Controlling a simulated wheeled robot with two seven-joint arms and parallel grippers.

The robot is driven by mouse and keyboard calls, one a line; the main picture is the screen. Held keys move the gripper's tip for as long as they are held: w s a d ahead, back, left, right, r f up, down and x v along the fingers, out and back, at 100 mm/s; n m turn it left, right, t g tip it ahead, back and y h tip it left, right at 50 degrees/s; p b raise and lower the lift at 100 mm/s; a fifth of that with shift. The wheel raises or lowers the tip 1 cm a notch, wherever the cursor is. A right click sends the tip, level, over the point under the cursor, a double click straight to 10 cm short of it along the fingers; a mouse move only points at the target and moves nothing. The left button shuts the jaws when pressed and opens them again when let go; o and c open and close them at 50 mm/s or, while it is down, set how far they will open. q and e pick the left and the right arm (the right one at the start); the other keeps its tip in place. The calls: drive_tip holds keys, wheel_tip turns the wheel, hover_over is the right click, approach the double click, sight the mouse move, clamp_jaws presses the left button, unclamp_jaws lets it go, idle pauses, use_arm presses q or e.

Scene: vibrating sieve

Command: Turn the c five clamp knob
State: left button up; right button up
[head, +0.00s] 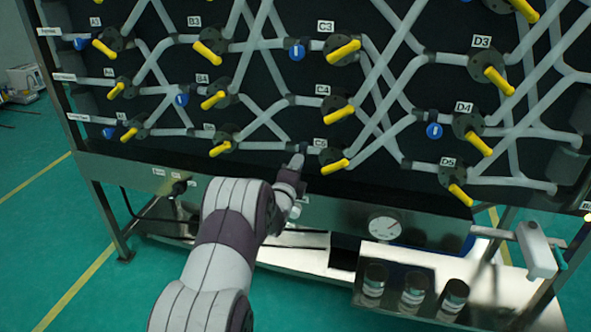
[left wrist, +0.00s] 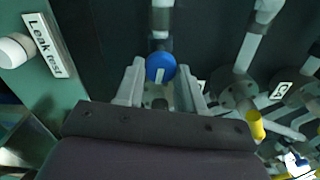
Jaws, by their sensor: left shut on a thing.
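My left gripper (head: 297,162) reaches up to the lower pipe row of the panel, just left of the C5 valve with its yellow handle (head: 335,166). In the left wrist view, a round blue knob (left wrist: 160,67) with a pale bar mark sits between the two fingers of the left gripper (left wrist: 160,85). The fingers are shut on it from both sides. In the head view this knob is hidden behind the gripper. The C5 label (head: 320,143) is just right of the gripper. My right gripper is not in view.
Other yellow-handled valves and blue knobs, such as one by D4 (head: 434,131), line the black panel. Grey pipes cross close around the gripper. A gauge (head: 384,225) and dark jars (head: 413,288) are below right. A Leak test label (left wrist: 45,42) shows in the left wrist view.

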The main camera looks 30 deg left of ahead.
use_arm(q)
drive_tip(key=shift+f, duration=0.1)
drive_tip(key=o, duration=1)
drive_tip(key=p+v, duration=0.2)
drive_tip(key=v, duration=1)
drive_tip(key=shift+s+d, duration=0.1)
drive_tip(key=shift+s, duration=0.3)
